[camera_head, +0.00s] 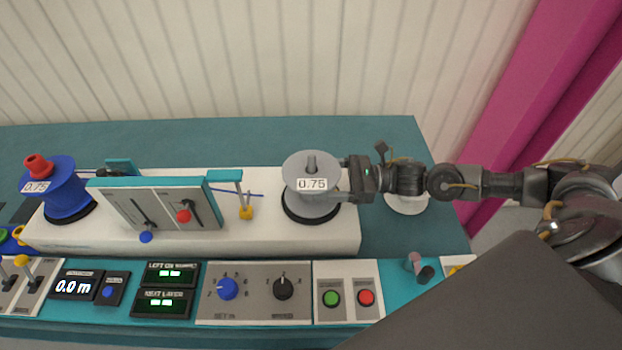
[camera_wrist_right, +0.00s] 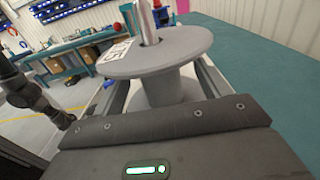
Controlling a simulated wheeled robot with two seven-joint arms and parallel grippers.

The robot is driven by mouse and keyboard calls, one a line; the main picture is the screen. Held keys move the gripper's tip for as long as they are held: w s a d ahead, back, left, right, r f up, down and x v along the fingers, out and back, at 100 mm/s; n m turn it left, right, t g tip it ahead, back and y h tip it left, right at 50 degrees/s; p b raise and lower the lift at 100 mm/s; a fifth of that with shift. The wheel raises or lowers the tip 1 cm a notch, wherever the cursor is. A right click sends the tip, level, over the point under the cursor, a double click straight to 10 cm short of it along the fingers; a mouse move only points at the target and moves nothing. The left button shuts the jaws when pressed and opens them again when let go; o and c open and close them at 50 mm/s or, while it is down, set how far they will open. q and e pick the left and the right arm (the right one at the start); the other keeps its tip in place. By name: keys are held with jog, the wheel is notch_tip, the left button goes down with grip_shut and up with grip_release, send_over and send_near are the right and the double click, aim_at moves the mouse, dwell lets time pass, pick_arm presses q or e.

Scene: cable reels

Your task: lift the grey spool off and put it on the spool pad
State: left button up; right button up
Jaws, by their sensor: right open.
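The grey spool (camera_head: 309,163), labelled 0.75, stands upright on a dark round base at the right end of the white machine (camera_head: 250,240). A metal spindle (camera_wrist_right: 144,20) sticks up through it in the right wrist view. My right gripper (camera_head: 345,182) reaches in from the right at the spool. In the right wrist view its open fingers lie on either side of the spool's hub (camera_wrist_right: 172,88), below the top flange. Whether they touch it is unclear. A white round disc (camera_head: 407,205), probably the spool pad, lies right of the machine, partly hidden by my right arm.
A blue spool (camera_head: 66,190) with a red knob stands at the machine's left end. A tilted lever panel (camera_head: 158,208) stands between the spools. A control console (camera_head: 254,284) runs along the front. Teal tabletop behind the machine is clear.

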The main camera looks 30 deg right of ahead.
aim_at(304, 181)
jog(key=shift+a+r+p, duration=0.15)
jog(key=shift+a+p, duration=0.1)
jog(key=shift+p, duration=0.05)
jog(key=p+x, duration=0.2)
jog(key=x, duration=0.2)
jog(key=shift+w+a+p, duration=0.2)
jog(key=shift+a+p, duration=0.1)
jog(key=shift+a, duration=0.05)
jog(key=shift+f, duration=0.25)
jog(key=shift+c, duration=0.8)
jog(key=c, duration=1.4)
